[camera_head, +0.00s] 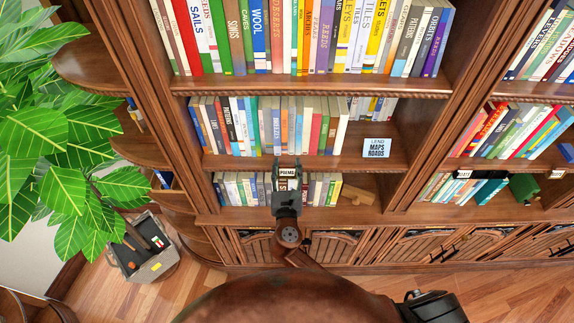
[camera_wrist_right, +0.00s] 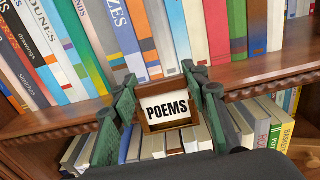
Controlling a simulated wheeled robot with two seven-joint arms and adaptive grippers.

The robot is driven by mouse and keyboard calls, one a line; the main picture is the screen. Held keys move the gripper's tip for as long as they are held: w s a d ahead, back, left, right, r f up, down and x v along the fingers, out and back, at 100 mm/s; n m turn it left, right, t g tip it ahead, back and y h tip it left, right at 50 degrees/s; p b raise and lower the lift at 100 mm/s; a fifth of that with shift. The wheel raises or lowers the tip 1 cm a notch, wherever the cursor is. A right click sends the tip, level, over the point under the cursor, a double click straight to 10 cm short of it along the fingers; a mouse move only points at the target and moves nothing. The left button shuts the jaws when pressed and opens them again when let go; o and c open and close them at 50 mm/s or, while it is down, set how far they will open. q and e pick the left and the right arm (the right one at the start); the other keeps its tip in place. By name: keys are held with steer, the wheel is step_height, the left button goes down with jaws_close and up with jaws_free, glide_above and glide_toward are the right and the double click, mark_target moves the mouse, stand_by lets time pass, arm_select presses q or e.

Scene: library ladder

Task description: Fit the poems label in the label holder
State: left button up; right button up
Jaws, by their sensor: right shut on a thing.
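The poems label (camera_wrist_right: 168,107) is a white card with black letters. In the right wrist view it shows inside a brown frame, the label holder (camera_wrist_right: 152,127), at the shelf edge. In the head view the label (camera_head: 287,172) is at the front of the middle shelf's edge. My right gripper (camera_head: 287,168) reaches up to it from below. In the wrist view the green fingers of my right gripper (camera_wrist_right: 165,112) stand on both sides of the card, shut on it. I cannot tell how deep the card sits in the frame. My left gripper is not in view.
Rows of books fill the shelves above and below. A "Lend Maps Roads" sign (camera_head: 377,148) stands on the middle shelf. Other small labels (camera_head: 463,174) sit on the right bay's edge. A plant (camera_head: 60,130) and a grey tool tote (camera_head: 150,250) are at the left.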

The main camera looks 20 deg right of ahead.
steer(key=shift+s+f, duration=0.1)
steer(key=shift+f, duration=0.25)
steer(key=o, duration=1.3)
steer(key=shift+c, duration=0.2)
steer(key=v, duration=1.2)
steer(key=shift+r, duration=0.15)
